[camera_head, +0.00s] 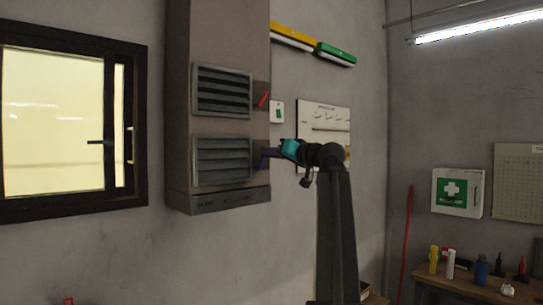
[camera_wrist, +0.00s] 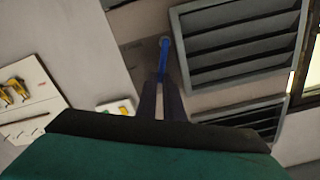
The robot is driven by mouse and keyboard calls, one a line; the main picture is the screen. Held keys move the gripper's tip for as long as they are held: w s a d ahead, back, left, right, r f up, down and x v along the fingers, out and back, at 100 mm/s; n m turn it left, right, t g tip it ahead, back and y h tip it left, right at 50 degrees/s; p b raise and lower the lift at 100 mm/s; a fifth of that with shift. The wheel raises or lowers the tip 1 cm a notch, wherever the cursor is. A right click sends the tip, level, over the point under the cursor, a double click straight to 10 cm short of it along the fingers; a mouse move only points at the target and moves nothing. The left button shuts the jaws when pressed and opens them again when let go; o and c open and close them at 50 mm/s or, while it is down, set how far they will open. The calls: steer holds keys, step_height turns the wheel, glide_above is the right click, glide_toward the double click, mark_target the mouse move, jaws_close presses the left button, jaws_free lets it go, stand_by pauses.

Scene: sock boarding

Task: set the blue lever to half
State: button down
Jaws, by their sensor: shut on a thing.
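The blue lever (camera_head: 263,160) is on the right side of the tall grey-brown wall cabinet (camera_head: 232,30), beside the lower louvred vent. In the head view its handle reaches out to the right toward my gripper (camera_head: 277,153), which partly hides it. In the wrist view the blue lever (camera_wrist: 164,60) runs from its round pivot down between the two dark fingers of my gripper (camera_wrist: 162,92). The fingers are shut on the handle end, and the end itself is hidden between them.
A red lever (camera_head: 264,100) sits above on the same cabinet side, tilted up. A small white switch plate (camera_head: 276,111) and a white board with hooks (camera_head: 325,117) are on the wall to the right. A window (camera_head: 60,120) is at left. A workbench (camera_head: 470,290) stands at lower right.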

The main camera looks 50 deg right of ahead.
steer(key=shift+d+f+m, duration=0.4)
steer(key=shift+f+m, duration=0.1)
steer(key=shift+m, duration=0.5)
steer(key=c, duration=1.9)
jaws_free()
steer(key=shift+o, duration=0.2)
steer(key=shift+r, duration=0.1)
steer(key=shift+s, duration=0.15)
steer(key=s+a+b, duration=0.1)
steer(key=s+b, duration=0.2)
steer(key=s, duration=1)
steer(key=shift+s+b, duration=0.3)
steer(key=shift+b, duration=0.05)
